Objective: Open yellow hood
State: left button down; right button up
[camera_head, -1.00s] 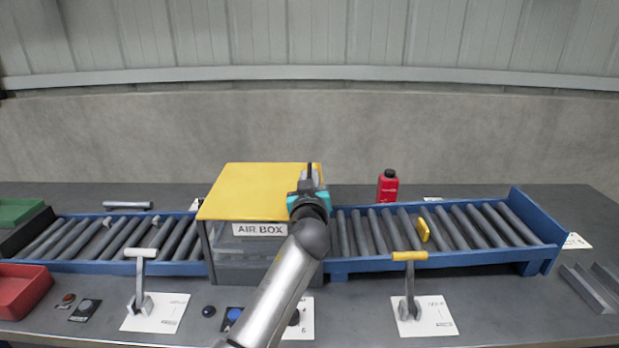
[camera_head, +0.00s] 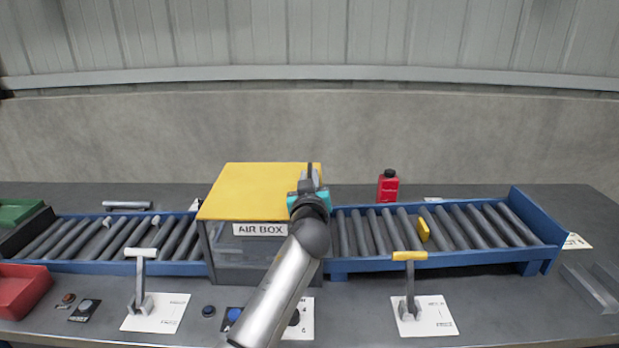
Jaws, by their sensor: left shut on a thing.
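The hood lies down over the box. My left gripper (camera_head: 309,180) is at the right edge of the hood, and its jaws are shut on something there. My arm and gripper hide that edge and the right part of the box front, so the gripped part cannot be seen clearly. My right gripper is not in view.
Blue roller conveyors (camera_head: 440,232) run to both sides of the box. A red bottle (camera_head: 388,187) stands behind the right conveyor. A white-handled lever (camera_head: 141,254) and a yellow-handled lever (camera_head: 409,256) stand in front. A red tray (camera_head: 22,288) is at far left.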

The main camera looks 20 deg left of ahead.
pick_arm(q)
jog(key=shift+r, duration=0.25)
jog(key=shift+r, duration=0.25)
jog(key=s+a+r+n+p, duration=0.1)
jog(key=a+r+n+p, duration=0.4)
jog(key=r+p, duration=0.2)
jog(key=s+a+r+n+p, duration=0.2)
jog(key=a+r+n+p, duration=0.2)
jog(key=r+p, duration=0.3)
jog(key=s+a+r+n+p, duration=0.2)
jog(key=a+n, duration=0.2)
jog(key=a, duration=0.3)
jog(key=s+a+r+n+p, duration=0.2)
jog(key=a+n+p, duration=0.1)
jog(key=a, duration=0.5)
jog(key=shift+r+n+p, duration=0.25)
jog(key=shift+n+p, duration=0.05)
jog(key=shift+n, duration=0.2)
jog(key=shift+a, duration=0.15)
